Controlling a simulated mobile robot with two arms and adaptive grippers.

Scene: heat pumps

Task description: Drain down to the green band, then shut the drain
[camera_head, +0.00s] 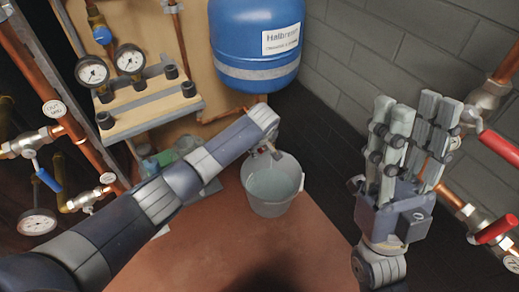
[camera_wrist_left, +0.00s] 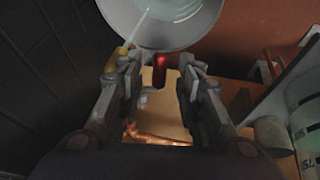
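A grey bucket (camera_head: 270,209) stands on the reddish floor with pale water in it. In the left wrist view a thin pale stream (camera_wrist_left: 141,30) runs into the bucket (camera_wrist_left: 199,38) beside a brass fitting (camera_wrist_left: 122,51). A red handle (camera_wrist_left: 160,72) lies between the fingers of my left gripper (camera_wrist_left: 160,85), with gaps on both sides. In the head view my left gripper (camera_head: 265,150) is at the bucket's back rim. Two round gauges (camera_head: 92,71) (camera_head: 130,59) hang on the left; I cannot make out a green band. My right gripper (camera_head: 415,115) is raised, open and empty.
A blue tank (camera_head: 255,45) hangs above the bucket. Copper pipes with a blue lever (camera_head: 46,178) and a lower gauge (camera_head: 38,222) are at left. Pipes with red levers (camera_head: 497,228) are at right, close to my right gripper. The floor (camera_head: 240,245) in front is clear.

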